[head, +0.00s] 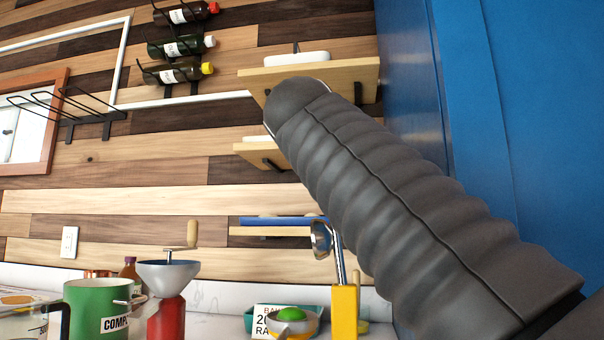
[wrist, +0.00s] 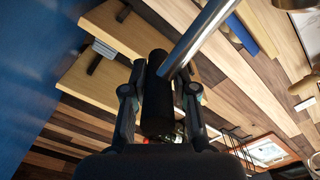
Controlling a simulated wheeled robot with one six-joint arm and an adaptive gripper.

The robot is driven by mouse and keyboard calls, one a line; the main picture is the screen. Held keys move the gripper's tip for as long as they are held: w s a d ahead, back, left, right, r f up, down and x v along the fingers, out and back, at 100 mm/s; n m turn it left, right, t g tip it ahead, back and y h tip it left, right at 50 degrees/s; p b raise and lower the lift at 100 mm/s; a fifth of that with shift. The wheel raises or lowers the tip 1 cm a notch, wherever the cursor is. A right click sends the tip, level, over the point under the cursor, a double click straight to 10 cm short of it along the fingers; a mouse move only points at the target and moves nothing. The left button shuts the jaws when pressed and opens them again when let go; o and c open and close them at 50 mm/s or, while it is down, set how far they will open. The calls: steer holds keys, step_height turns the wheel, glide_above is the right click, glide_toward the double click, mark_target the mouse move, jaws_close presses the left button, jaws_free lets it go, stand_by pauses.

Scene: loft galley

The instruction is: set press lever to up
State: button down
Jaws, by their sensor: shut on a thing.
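The press stands at the bottom of the head view, with a yellow post (head: 344,312) and a small bowl (head: 304,328) holding a green fruit (head: 291,314). Its silver lever (head: 340,262) rises steeply from the post, leaning slightly left, with a shiny metal cup (head: 320,240) beside it. The lever's upper end is hidden behind my grey ribbed arm. In the wrist view, my gripper (wrist: 158,100) is shut around the lever's black handle (wrist: 157,75), a finger on each side. The silver rod (wrist: 200,32) runs from the handle to the upper right.
Wooden wall shelves (head: 310,78) are close behind my arm, and they also show near the gripper in the wrist view (wrist: 100,75). A blue panel (head: 505,100) stands at right. A red grinder (head: 166,318) and a green pot (head: 95,308) stand left of the press.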

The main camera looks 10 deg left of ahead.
steer(key=shift+d+f+m, duration=0.1)
steer(key=shift+d+m, duration=0.6)
steer(key=shift+d, duration=0.65)
steer(key=c, duration=1)
jaws_free()
steer(key=shift+o, duration=0.5)
steer(key=shift+s, duration=0.1)
steer(key=s, duration=1.2)
steer(key=shift+a, duration=0.35)
